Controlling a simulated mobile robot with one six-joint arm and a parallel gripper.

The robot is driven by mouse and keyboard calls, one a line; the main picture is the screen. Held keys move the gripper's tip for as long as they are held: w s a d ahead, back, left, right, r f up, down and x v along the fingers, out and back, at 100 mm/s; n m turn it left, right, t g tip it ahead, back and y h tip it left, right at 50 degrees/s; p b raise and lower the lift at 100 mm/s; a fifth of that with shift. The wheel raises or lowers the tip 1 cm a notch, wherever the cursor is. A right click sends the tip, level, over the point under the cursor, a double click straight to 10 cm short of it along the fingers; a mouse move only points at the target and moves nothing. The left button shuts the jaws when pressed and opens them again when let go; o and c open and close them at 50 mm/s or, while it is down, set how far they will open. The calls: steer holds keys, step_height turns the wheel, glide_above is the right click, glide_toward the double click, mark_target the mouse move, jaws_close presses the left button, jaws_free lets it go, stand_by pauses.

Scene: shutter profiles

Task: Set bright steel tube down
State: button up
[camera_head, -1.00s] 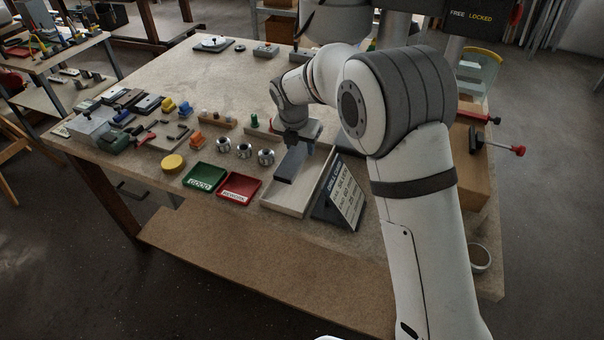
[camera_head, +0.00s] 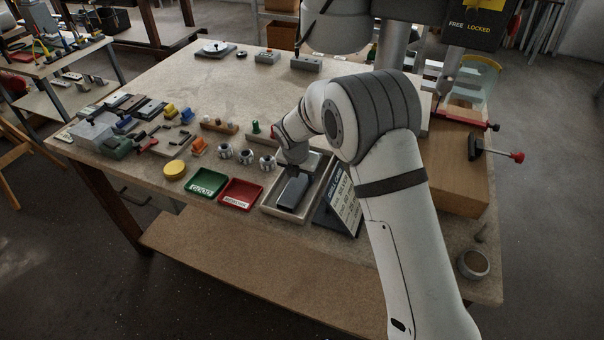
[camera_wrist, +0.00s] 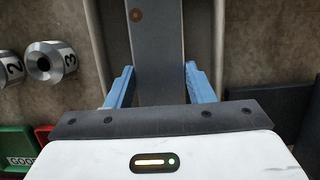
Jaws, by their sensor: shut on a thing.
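My gripper (camera_head: 291,168) is low over a shallow pale tray (camera_head: 287,216) near the bench's front edge. In the wrist view its blue fingers (camera_wrist: 160,88) stand on either side of a long, flat grey profile (camera_wrist: 157,48) with a brown round spot, and are shut on it. The profile also shows as a dark grey bar (camera_head: 293,192) within the tray's outline in the head view. Whether it touches the tray floor cannot be told. It looks dull grey rather than bright, and I cannot pick out another steel tube.
Numbered metal cylinders (camera_head: 246,156) stand left of the tray. A green tray (camera_head: 208,183) and a red tray (camera_head: 240,193) lie left of it. A tilted dark sign (camera_head: 343,199) stands close on its right. The back middle of the bench is clear.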

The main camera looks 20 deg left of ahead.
mark_target(297, 184)
steer(key=o, duration=1.4)
steer(key=shift+c, duration=0.2)
steer(key=b+v, duration=0.1)
steer(key=v, duration=1.1)
steer(key=shift+r, duration=0.1)
